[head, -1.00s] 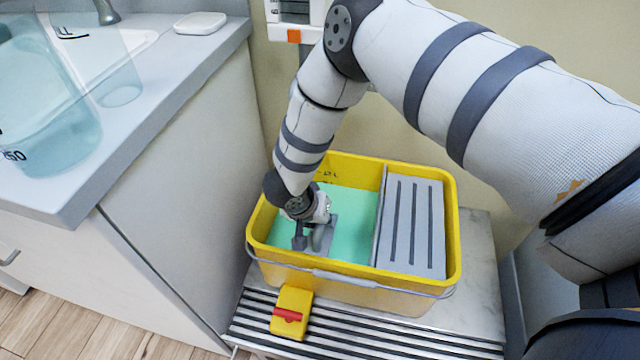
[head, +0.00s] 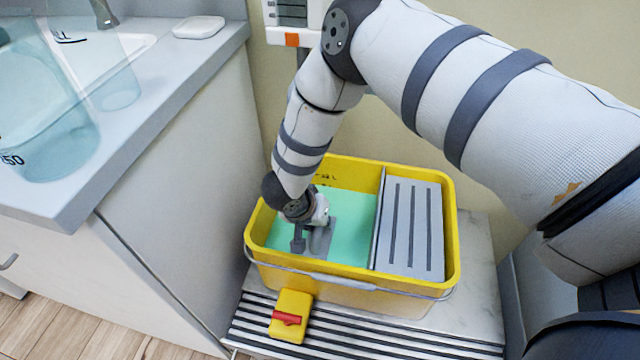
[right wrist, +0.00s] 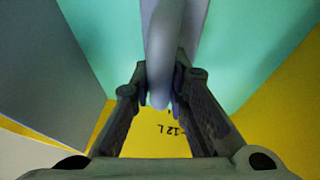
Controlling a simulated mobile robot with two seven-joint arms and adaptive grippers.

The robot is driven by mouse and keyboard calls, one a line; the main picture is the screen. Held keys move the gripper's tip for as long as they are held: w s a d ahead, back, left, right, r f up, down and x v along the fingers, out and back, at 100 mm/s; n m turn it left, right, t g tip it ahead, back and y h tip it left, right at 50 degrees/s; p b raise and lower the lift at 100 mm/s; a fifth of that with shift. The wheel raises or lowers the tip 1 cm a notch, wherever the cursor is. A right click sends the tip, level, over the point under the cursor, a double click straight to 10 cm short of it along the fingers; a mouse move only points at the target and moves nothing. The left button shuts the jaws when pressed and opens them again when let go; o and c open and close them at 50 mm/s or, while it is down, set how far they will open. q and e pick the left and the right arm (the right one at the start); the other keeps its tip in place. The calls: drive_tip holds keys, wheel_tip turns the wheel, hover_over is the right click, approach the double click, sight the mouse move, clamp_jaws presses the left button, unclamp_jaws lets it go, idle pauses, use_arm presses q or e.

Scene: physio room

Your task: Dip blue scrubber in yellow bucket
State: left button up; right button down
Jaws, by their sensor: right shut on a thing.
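The yellow bucket (head: 350,282) stands on a low platform and holds green-blue liquid (head: 350,232) in its left part. My right gripper (head: 310,242) reaches down inside the bucket over the liquid. In the right wrist view its two fingers are shut on a greyish handle (right wrist: 164,50), which I take to be the blue scrubber's. The scrubber's far end is hard to make out, so I cannot tell how deep it sits in the liquid. The bucket's yellow wall (right wrist: 265,115) with a "12 L" mark also shows there. My left gripper is not in view.
A grey slotted insert (head: 412,230) fills the bucket's right part. A yellow box with a red bar (head: 291,315) sits at the bucket's front on the ribbed platform (head: 400,345). A cabinet (head: 170,180) with a sink and a clear jug (head: 50,120) stands left.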

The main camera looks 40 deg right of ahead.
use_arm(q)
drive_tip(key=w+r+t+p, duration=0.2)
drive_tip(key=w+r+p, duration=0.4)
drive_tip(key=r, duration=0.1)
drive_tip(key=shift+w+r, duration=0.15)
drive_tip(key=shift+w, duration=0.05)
use_arm(e)
wheel_tip(320, 180, up, 16)
drive_tip(key=shift+r, duration=0.25)
